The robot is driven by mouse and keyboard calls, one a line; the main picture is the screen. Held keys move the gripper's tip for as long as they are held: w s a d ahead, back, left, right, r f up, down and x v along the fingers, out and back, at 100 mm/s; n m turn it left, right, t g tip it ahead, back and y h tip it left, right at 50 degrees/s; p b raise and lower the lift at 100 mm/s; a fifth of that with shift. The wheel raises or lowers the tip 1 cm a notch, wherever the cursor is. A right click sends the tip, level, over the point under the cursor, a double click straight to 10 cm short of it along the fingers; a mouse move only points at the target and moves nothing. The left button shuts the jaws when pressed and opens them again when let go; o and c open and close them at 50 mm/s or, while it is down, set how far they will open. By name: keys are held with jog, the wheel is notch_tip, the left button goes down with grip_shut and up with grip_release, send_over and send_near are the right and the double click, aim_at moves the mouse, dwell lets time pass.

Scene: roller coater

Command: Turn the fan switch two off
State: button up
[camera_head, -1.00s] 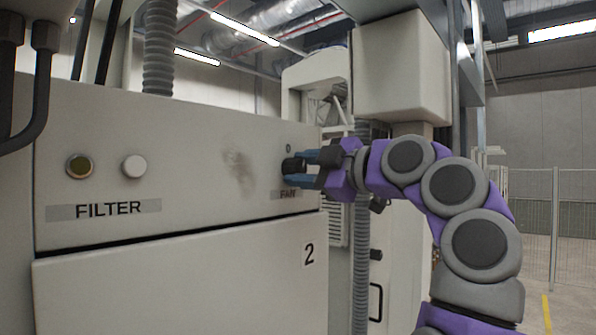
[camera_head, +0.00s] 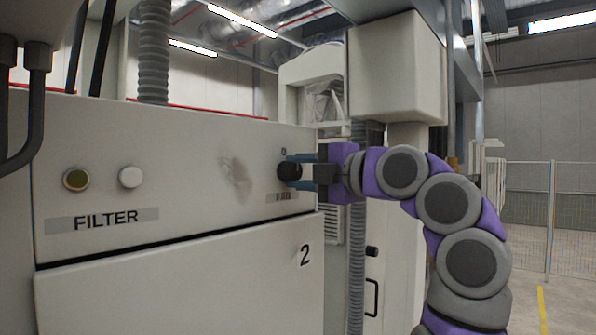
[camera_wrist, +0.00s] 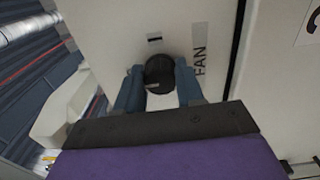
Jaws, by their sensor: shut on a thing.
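The fan switch is a round black knob (camera_head: 289,171) on the upper right of the beige panel, above the FAN label (camera_head: 291,196). The FAN label (camera_wrist: 200,62) lies to the right there, and the picture is turned sideways.
On the same panel a dark round button (camera_head: 76,179) and a white button (camera_head: 130,177) sit above the FILTER label (camera_head: 106,218). A grey corrugated hose (camera_head: 154,50) rises behind the cabinet. Open floor and a mesh fence (camera_head: 545,200) are at the right.

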jog(key=shift+w+a+f, duration=0.1)
jog(key=shift+f, duration=0.25)
jog(key=o, duration=0.6)
jog(key=shift+o, duration=2.2)
jog(key=shift+r, duration=0.2)
jog(key=b+v, duration=0.4)
jog(key=v, duration=1.3)
jog(key=shift+d, duration=0.3)
